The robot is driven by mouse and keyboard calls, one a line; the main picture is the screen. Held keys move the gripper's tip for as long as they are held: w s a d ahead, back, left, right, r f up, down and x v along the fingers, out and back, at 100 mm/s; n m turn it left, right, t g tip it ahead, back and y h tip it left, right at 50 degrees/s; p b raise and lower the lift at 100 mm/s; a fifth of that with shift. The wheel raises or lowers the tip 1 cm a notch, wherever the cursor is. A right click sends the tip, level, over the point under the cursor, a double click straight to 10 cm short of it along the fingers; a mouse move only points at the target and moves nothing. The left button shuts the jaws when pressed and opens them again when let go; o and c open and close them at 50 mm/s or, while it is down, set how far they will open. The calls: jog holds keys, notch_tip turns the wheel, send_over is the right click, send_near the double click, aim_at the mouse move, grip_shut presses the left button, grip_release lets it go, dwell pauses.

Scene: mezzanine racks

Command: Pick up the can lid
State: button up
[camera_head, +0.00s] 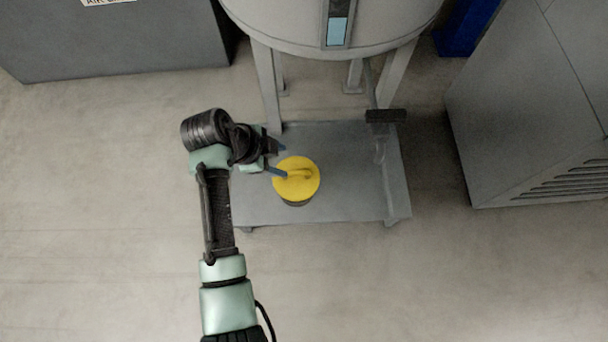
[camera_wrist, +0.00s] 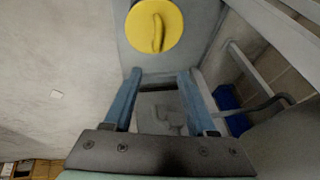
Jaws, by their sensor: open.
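The can lid (camera_head: 298,183) is a round yellow disc with a raised yellow handle across its top. It sits on a dark can (camera_head: 297,203) that stands on a low grey platform. My gripper (camera_head: 280,160) is at the lid's upper left in the head view, with blue fingers; one finger overlaps the lid's left edge in the picture. In the wrist view the lid (camera_wrist: 155,27) is at the top, beyond the fingertips. My gripper (camera_wrist: 157,75) is open there, with nothing between its two blue fingers. The can is hidden under the lid in the wrist view.
The grey platform (camera_head: 345,190) lies under a large tank (camera_head: 290,22) on legs. A dark block (camera_head: 386,116) is at the platform's right. Grey cabinets stand at the upper left (camera_head: 110,40) and right (camera_head: 530,110). The floor in front is clear.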

jog(key=b, duration=0.4)
send_over(302, 173)
jog(key=s+a, duration=0.1)
jog(key=a, duration=0.1)
jog(key=f, duration=0.7)
jog(key=shift+s+a+f, duration=0.1)
jog(key=shift+s+f, duration=0.1)
jog(key=shift+f, duration=0.2)
jog(key=b+x, duration=0.3)
jog(key=x, duration=0.2)
jog(key=shift+w+f+b, duration=0.2)
jog(key=shift+f+b, duration=0.1)
jog(key=shift+b, duration=0.05)
jog(key=shift+r, duration=0.1)
grip_shut()
